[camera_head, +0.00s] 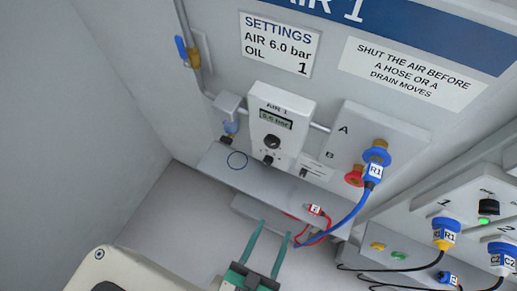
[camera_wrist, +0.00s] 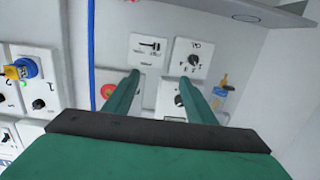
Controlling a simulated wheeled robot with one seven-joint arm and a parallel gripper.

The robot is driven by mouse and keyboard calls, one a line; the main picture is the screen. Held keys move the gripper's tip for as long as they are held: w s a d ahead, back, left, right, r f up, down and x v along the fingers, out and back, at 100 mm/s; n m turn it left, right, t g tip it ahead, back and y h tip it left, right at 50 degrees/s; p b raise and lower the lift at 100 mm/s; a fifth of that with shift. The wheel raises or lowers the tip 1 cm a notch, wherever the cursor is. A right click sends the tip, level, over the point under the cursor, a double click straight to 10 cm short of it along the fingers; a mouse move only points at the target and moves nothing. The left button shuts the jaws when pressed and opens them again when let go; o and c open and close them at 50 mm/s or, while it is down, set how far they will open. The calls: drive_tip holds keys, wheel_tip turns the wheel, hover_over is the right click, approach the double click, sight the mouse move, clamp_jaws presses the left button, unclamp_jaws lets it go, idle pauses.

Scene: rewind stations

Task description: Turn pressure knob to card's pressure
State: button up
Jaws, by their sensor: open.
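The settings card (camera_head: 279,45) in the head view reads AIR 6.0 bar and OIL 1. Below it is the white AIR 1 unit (camera_head: 294,101). Its small display (camera_head: 276,117) seems to read 6.0 bar, but the first digit is blurred. A dark round knob (camera_head: 272,142) sits under the display, with a smaller dark knob (camera_head: 268,160) lower down. My gripper (camera_head: 277,224) is open and empty, below and apart from the unit and its shelf. In the wrist view, my gripper's green fingers (camera_wrist: 160,78) are spread, with a dark knob (camera_wrist: 180,100) visible beyond them.
A blue-handled valve (camera_head: 182,51) is on the pipe at the left. Panel A/B (camera_head: 345,125) holds blue connector R1 (camera_head: 376,160) and a red knob (camera_head: 354,178). Blue and red hoses hang right of my gripper. A shelf (camera_head: 222,163) juts out below the unit.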

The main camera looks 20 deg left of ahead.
sight(270, 145)
drive_tip(key=w+a+r+n+t, duration=0.1)
drive_tip(key=w+a+r+t, duration=0.4)
drive_tip(key=w+a+r, duration=0.3)
drive_tip(key=x, duration=0.6)
drive_tip(key=a+x, duration=0.1)
drive_tip(key=x, duration=0.2)
drive_tip(key=shift+w+a, duration=0.1)
drive_tip(key=shift+w, duration=0.35)
drive_tip(key=c, duration=1)
